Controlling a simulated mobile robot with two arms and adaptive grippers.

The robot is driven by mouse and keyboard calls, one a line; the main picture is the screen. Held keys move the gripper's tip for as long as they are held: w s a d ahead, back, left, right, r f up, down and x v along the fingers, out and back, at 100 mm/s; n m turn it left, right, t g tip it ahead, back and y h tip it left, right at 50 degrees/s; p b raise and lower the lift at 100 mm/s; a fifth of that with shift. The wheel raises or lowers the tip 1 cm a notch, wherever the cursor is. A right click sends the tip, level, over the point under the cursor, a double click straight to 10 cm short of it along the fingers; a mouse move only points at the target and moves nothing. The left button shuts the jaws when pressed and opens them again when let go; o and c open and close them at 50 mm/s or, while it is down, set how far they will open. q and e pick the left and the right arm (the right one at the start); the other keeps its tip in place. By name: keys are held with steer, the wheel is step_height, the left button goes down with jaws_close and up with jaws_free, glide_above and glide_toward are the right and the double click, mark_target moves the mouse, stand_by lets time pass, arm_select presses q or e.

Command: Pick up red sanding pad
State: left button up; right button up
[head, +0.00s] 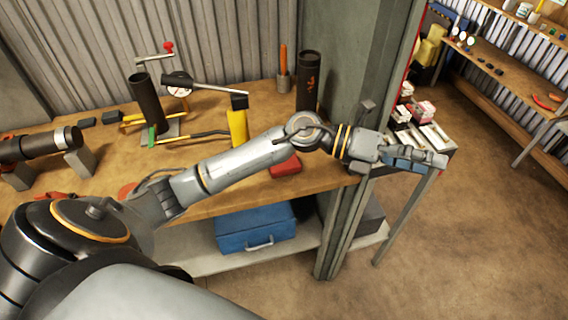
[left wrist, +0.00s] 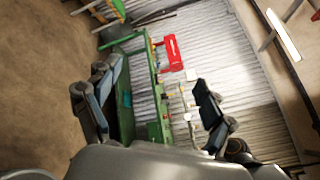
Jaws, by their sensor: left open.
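The red sanding pad (head: 286,166) appears as a small red block lying on the wooden workbench (head: 225,192), near its front edge. My left forearm passes just above it in the picture and may cover part of it. My left gripper (head: 430,160) is stretched out to the right, past the bench's right end and the post, well away from the pad. In the left wrist view my left gripper (left wrist: 157,88) is open with nothing between its fingers. The pad cannot be made out in that view. My right gripper is not in view.
A grey metal post (head: 345,215) stands at the bench's right end. A dark cylinder (head: 309,80), a yellow-handled tool (head: 238,125) and a dark upright tube (head: 146,100) stand on the bench. A blue toolbox (head: 255,228) sits on the lower shelf. Floor at right is clear.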

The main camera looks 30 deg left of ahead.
arm_select(q)
steer(key=w+a+f+m+g+y, duration=0.1)
steer(key=a+f+m+g+y, duration=0.25)
steer(key=a+f+y, duration=0.25)
steer(key=w+a+y, duration=0.1)
steer(key=a+y, duration=1)
steer(key=a, duration=1.4)
steer(key=shift+g, duration=0.45)
step_height(320, 180, down, 8)
steer(key=shift+w+f+p, duration=0.15)
steer(key=shift+f+p, duration=0.1)
steer(key=shift+p, duration=0.75)
steer(key=f+p, duration=0.1)
steer(key=f, duration=0.1)
steer(key=f+p, duration=0.1)
steer(key=f, duration=0.1)
steer(key=shift+w+d+f, duration=0.1)
steer(key=shift+w+f, duration=0.1)
steer(key=shift+f, duration=0.65)
steer(key=c, duration=1.1)
